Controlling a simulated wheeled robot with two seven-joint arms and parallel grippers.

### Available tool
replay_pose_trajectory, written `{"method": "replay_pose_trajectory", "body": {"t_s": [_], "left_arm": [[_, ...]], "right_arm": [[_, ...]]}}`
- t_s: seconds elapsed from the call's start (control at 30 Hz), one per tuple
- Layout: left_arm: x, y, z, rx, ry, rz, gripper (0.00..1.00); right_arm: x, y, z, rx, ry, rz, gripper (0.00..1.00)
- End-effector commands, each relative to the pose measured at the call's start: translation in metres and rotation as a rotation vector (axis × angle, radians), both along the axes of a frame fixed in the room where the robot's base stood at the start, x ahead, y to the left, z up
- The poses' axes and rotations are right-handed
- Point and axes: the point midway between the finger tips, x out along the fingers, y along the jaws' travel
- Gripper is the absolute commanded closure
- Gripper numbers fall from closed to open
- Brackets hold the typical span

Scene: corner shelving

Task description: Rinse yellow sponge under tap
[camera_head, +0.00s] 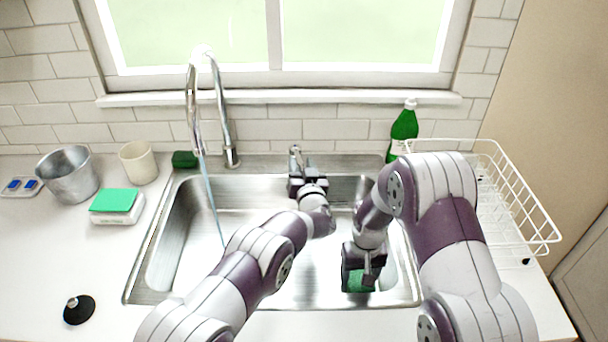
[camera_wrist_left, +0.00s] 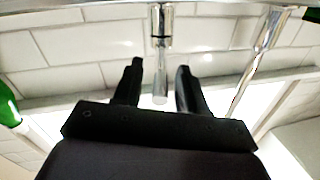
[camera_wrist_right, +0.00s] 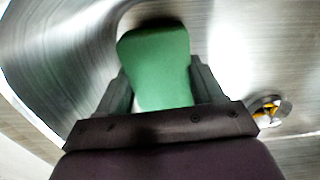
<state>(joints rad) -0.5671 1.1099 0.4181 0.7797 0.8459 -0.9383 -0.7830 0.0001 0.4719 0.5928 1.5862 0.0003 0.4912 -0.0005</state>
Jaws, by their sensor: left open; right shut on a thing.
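My right gripper (camera_head: 358,272) is shut on a green sponge (camera_head: 358,281), low in the right part of the sink (camera_head: 133,285). The green sponge also shows between the fingers in the right wrist view (camera_wrist_right: 155,65). No yellow sponge is in view. My left gripper (camera_head: 297,178) is open at the back of the sink by a small chrome lever (camera_head: 295,152). In the left wrist view the lever's rod (camera_wrist_left: 160,85) stands between the open fingers (camera_wrist_left: 160,85). The tall tap (camera_head: 228,120) is at the back left, and a thin bluish stream (camera_head: 211,195) falls from it, left of both grippers.
A dark green block (camera_head: 185,159) lies behind the sink. A metal pot (camera_head: 68,175), cream cup (camera_head: 138,163) and white box with green top (camera_head: 115,201) stand left. A green bottle (camera_head: 404,128) and white wire rack (camera_head: 530,215) are right. A drain (camera_wrist_right: 270,110) shows in the sink.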

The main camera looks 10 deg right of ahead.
Motion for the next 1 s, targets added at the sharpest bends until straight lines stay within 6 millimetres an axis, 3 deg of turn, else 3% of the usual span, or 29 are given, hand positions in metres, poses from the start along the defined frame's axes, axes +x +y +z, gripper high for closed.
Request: {"method": "replay_pose_trajectory", "body": {"t_s": [0.5, 0.67, 1.0], "left_arm": [[-0.103, -0.009, 0.0, -0.001, -0.001, -0.002, 0.59], [-0.112, -0.008, 0.001, 0.0, -0.002, 0.0, 0.59], [-0.112, -0.009, 0.001, 0.0, -0.001, 0.0, 0.59]], "right_arm": [[0.0, 0.0, -0.006, 0.0, 0.0, 0.0, 0.71], [0.0, 0.0, -0.006, 0.0, 0.0, 0.0, 0.71], [0.0, 0.0, -0.006, 0.0, 0.0, 0.0, 0.71]]}}
